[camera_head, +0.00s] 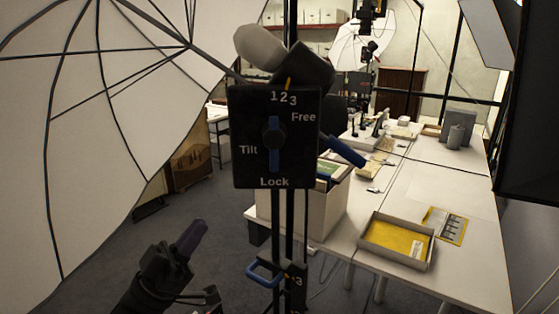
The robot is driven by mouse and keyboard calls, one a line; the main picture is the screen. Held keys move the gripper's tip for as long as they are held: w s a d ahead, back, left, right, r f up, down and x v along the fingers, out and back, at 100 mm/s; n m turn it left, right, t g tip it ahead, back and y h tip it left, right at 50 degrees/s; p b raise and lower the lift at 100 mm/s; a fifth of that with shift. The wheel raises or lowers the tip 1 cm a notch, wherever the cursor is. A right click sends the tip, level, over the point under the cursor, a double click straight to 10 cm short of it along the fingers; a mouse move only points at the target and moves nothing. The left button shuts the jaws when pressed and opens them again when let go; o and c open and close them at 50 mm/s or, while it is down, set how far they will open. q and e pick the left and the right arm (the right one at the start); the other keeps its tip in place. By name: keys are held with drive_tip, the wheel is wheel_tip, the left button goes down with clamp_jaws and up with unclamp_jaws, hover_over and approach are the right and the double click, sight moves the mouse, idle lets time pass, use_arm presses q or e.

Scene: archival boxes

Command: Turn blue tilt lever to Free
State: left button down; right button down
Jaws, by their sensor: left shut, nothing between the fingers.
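The blue tilt lever (274,158) is on a black panel (246,112) marked Tilt, Free, Lock and 1, 2, 3. The lever stands upright in the picture, its longer part reaching down from the round hub toward Lock. Free is printed at the panel's upper right. My left gripper (196,230) is at the lower left, below and left of the panel. Its dark purple fingers are shut and empty, pointing up and right, clear of the lever. My right gripper is not in view.
The panel is on a dark stand with a blue handle (345,151) at right and a blue loop (263,274) below. A white umbrella (80,130) fills the left. At right, a white table (400,190) holds a box (328,212) and a yellow-lined tray (366,262).

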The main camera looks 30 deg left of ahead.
sight(271, 157)
use_arm(q)
drive_tip(key=shift+s, duration=0.25)
drive_tip(key=p+x, duration=0.1)
drive_tip(key=x, duration=0.3)
drive_tip(key=w+f+p+x, duration=0.1)
drive_tip(key=x, duration=0.3)
drive_tip(key=w+f+p+x, duration=0.1)
drive_tip(key=p+x, duration=0.1)
drive_tip(key=x, duration=0.3)
drive_tip(key=shift+d, duration=0.4)
drive_tip(key=shift+s, duration=0.1)
drive_tip(key=shift+f, duration=0.15)
drive_tip(key=shift+d+n+t+y+b, duration=0.15)
drive_tip(key=shift+n+t+y+b, duration=0.35)
drive_tip(key=shift+n+t, duration=0.1)
